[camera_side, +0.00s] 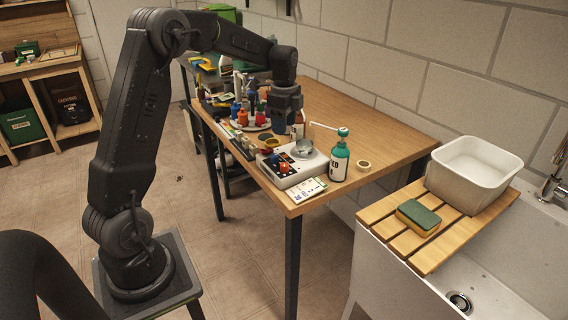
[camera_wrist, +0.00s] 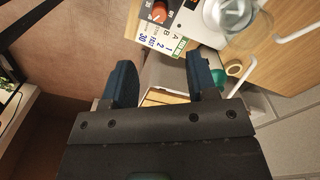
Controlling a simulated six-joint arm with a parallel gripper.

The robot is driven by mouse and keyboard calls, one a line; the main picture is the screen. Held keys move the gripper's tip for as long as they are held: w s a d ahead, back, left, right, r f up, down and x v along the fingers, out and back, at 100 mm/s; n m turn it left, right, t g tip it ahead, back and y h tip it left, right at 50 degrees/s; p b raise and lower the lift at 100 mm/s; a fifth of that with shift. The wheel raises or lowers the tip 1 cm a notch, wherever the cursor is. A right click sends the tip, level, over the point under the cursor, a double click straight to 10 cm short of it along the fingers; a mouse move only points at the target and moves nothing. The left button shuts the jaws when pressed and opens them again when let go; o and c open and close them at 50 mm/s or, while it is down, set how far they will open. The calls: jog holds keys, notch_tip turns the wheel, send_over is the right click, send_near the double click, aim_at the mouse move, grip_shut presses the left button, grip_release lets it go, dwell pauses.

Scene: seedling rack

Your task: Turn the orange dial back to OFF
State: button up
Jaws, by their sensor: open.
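The orange dial (camera_side: 284,168) is on the front panel of a white bench device (camera_side: 306,172) near the table's front corner. In the wrist view the dial (camera_wrist: 159,13) shows at the top edge, partly cut off, with a pale mark on it. Which setting it points to is too small to read. My gripper (camera_side: 297,126) is above and behind the device in the side view, apart from the dial. In the wrist view my gripper (camera_wrist: 161,78) has its two dark fingers spread with nothing between them.
A printed card (camera_side: 306,190) lies in front. The table's right rear (camera_side: 385,128) is clear.

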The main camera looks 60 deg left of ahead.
aim_at(284, 164)
notch_tip(284, 164, down, 13)
jog(key=shift+d+f, duration=0.1)
jog(key=shift+f, duration=0.05)
jog(key=shift+c, duration=0.2)
jog(key=c, duration=0.9)
